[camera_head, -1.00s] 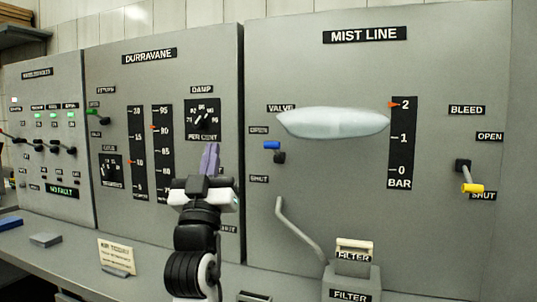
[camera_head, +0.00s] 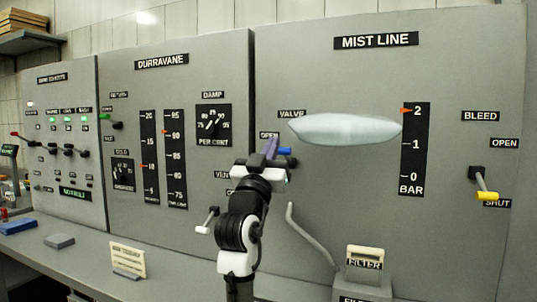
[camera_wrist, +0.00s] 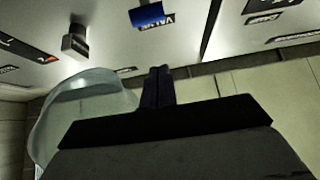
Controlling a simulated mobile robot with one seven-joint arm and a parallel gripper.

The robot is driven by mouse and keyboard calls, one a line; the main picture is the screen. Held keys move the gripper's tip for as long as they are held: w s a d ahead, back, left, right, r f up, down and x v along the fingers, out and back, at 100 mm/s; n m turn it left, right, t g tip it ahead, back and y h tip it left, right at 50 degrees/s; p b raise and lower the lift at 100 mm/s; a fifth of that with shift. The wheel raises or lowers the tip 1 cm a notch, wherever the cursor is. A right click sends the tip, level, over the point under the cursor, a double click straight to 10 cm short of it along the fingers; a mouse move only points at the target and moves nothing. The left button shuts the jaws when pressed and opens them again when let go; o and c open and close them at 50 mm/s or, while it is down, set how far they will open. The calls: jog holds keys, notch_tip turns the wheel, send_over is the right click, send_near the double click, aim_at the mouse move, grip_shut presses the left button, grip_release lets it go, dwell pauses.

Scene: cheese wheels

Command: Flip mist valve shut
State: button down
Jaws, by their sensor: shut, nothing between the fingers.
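The mist valve's blue lever (camera_head: 285,151) is on the MIST LINE panel, under the VALVE label (camera_head: 291,114) and near the OPEN label. It is partly hidden behind my gripper. My gripper (camera_head: 271,148) is shut and empty, with its purple-grey fingers pointing up just left of the blue handle and overlapping it in the picture. I cannot tell whether they touch. The lever's SHUT label is hidden. In the wrist view the shut fingers (camera_wrist: 157,86) show at the centre, and a blue piece (camera_wrist: 148,14) is at the top, apart from them.
A pale glassy bulb (camera_head: 345,129) sticks out right of the gripper and shows close to it in the wrist view. The yellow BLEED lever (camera_head: 487,195) is far right. A bent grey pipe (camera_head: 308,236) and the FILTER box (camera_head: 366,270) stand below. A white-tipped lever (camera_head: 207,221) is to the left.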

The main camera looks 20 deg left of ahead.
aim_at(286, 155)
jog(key=shift+w+d+f+p, duration=0.15)
jog(key=shift+w+p, duration=0.35)
jog(key=shift+w, duration=0.8)
jog(key=shift+w+a+f+p, duration=0.15)
jog(key=shift+w+p, duration=0.3)
jog(key=shift+w, duration=0.8)
jog(key=shift+d, duration=0.1)
